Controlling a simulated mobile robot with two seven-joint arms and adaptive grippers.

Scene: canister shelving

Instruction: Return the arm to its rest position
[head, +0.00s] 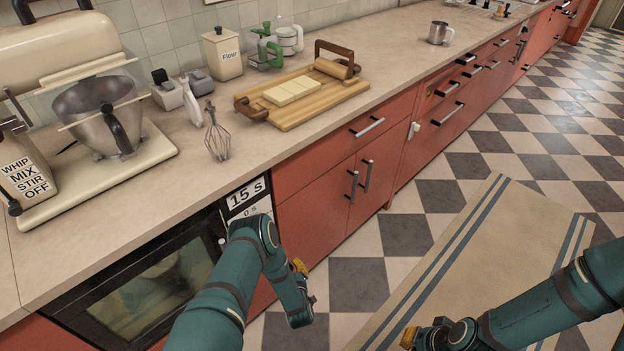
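My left arm comes up from the bottom centre, beside the counter front. It bends down, and its end with the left gripper (302,300) hangs in front of the red cabinets, above the floor. My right arm comes in from the right edge. Its end with the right gripper (424,338) is low, over the striped rug, near the bottom edge. The fingers of both grippers are too small and too hidden to show whether they are open or shut. I see no object held in either one.
The counter (385,105) holds a stand mixer (90,95), a whisk (216,137), a wooden board (310,97), a flour canister (222,55) and a metal mug (439,33). A dark-fronted oven (150,290) is close to my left arm. The rug (480,250) and checkered floor (540,140) are clear.

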